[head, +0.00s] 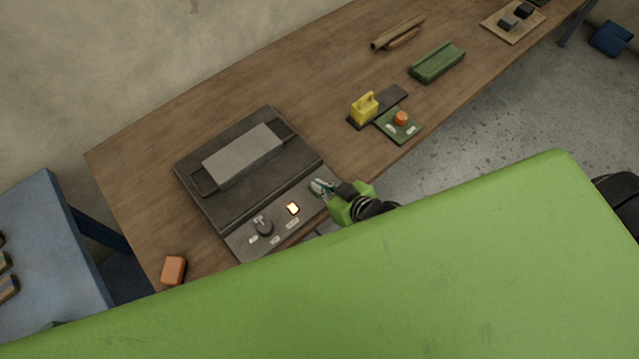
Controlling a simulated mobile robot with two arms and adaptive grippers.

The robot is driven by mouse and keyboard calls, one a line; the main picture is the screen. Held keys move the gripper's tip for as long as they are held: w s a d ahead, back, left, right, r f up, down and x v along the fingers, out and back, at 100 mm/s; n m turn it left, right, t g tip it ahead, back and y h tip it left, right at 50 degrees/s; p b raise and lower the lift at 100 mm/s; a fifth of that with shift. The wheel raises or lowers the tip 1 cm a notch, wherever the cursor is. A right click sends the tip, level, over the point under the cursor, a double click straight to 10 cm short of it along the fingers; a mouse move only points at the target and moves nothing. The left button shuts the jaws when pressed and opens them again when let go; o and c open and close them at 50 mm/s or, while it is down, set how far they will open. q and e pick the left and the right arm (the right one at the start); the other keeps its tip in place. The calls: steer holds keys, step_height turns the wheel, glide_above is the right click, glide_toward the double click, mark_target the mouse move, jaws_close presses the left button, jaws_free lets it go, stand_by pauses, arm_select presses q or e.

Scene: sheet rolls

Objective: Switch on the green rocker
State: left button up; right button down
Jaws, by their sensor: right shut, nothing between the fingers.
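The control panel (278,228) is a grey strip along the front of a dark flat machine on the wooden table. It carries a dark knob (263,225), a bright, pale lamp or button with an orange edge (292,208) and small white labels. My right gripper (319,186) is shut and empty at the panel's right end, its fingertips over or on the panel. A bit of teal green shows at the fingertips; I cannot tell whether it is the green rocker, which is otherwise hidden there. My left gripper is not in view.
The dark machine (222,205) has a light grey plate (243,155) on top. An orange block (173,270) lies at the table's near left. A yellow object (363,107), a green board with an orange button (401,119) and a green block (437,62) stand farther right.

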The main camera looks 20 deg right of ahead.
steer(key=shift+s+f, duration=0.2)
steer(key=shift+f, duration=0.1)
steer(key=r+p, duration=0.3)
steer(key=w+r+p, duration=0.1)
steer(key=r+p, duration=0.1)
steer(key=w+r+b+v, duration=0.1)
steer(key=b+v, duration=0.1)
steer(key=v, duration=0.7)
steer(key=shift+a+r, duration=0.25)
steer(key=shift+r, duration=0.25)
steer(key=shift+s, duration=0.1)
steer(key=s+d+f+b, duration=0.1)
steer(key=b, duration=0.3)
steer(key=shift+s+f, duration=0.2)
steer(key=shift+a, duration=0.1)
